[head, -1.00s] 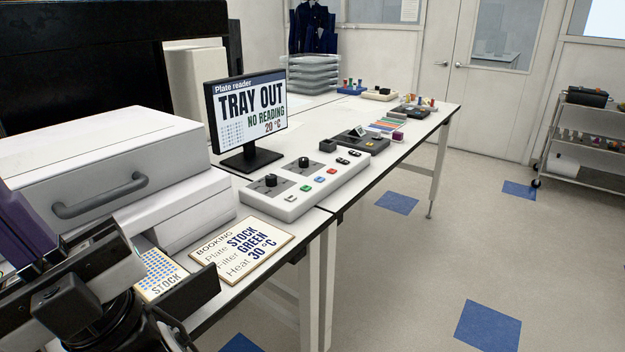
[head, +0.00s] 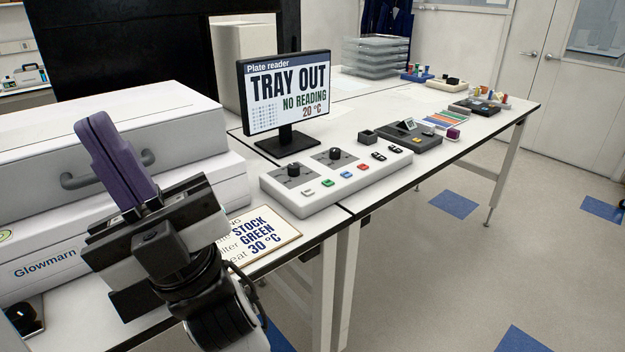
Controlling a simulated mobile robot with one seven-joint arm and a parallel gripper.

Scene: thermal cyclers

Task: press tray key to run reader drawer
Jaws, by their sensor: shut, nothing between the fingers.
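My gripper (head: 97,122) is at the left, its purple fingers together and empty, pointing up in front of the reader's handle. The plate reader (head: 100,125) is a large white box marked Glowmarn. Its drawer area is mostly hidden behind my arm. The control panel (head: 370,175) lies to the right of my gripper, well apart from it. It has a white key (head: 308,192), a green key (head: 327,183), a blue key (head: 346,174) and a red key (head: 362,167); I cannot read their labels. The screen (head: 288,92) shows TRAY OUT, NO READING, 20 °C.
A booking card (head: 265,235) reading STOCK, GREEN, 30 °C lies before the panel, partly covered by my arm. The panel also has two black knobs (head: 293,170) and small black switches. A dark device (head: 415,138) stands farther right. Floor right of the bench is clear.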

